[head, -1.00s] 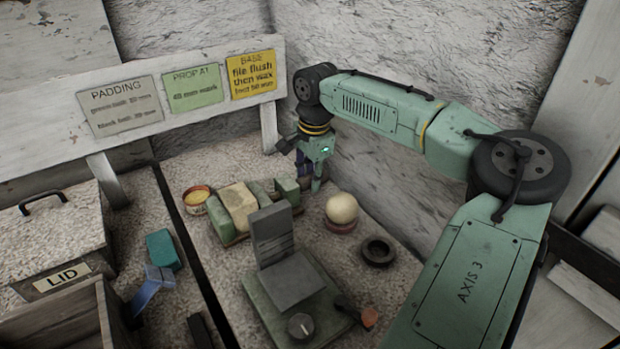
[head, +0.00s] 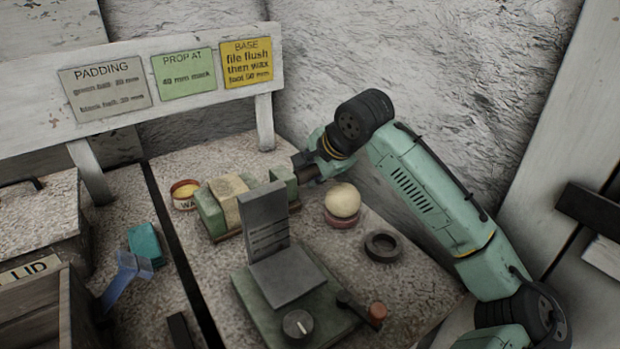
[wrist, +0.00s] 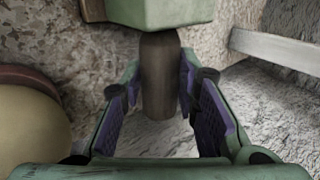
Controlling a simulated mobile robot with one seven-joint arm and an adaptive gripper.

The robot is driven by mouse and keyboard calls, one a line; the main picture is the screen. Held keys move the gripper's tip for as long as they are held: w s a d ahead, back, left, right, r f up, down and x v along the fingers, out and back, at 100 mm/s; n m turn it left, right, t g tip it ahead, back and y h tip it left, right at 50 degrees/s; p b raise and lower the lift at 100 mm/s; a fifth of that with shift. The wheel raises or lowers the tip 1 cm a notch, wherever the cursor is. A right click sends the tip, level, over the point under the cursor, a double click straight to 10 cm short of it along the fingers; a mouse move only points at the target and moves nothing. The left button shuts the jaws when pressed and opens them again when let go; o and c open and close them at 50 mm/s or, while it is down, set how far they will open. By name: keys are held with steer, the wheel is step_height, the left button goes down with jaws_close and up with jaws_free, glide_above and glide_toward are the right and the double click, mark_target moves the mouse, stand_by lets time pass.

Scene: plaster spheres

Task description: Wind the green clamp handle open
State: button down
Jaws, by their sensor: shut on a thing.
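The green clamp (head: 210,212) sits on the bench, its green blocks around a cream-coloured block (head: 229,192). Its right green end block (head: 284,184) also shows at the top of the wrist view (wrist: 160,12). A dark brown cylindrical handle (wrist: 160,75) sticks out of that block towards the wrist camera. My gripper (head: 303,170) is at this right end of the clamp, lying almost level. In the wrist view its purple-padded fingers stand on both sides of the handle and are shut on it. The handle is hidden by my gripper in the head view.
A pale plaster sphere (head: 342,199) on a reddish ring stands close to my gripper. A dark ring (head: 382,246) lies nearer. A grey stand (head: 285,272) with a red-knobbed lever (head: 377,312) is in front. The rough wall (head: 420,80) is close behind the arm.

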steer(key=shift+s+f, duration=0.1)
stand_by(0.4)
steer(key=c, duration=1.2)
jaws_free()
steer(key=v, duration=1.2)
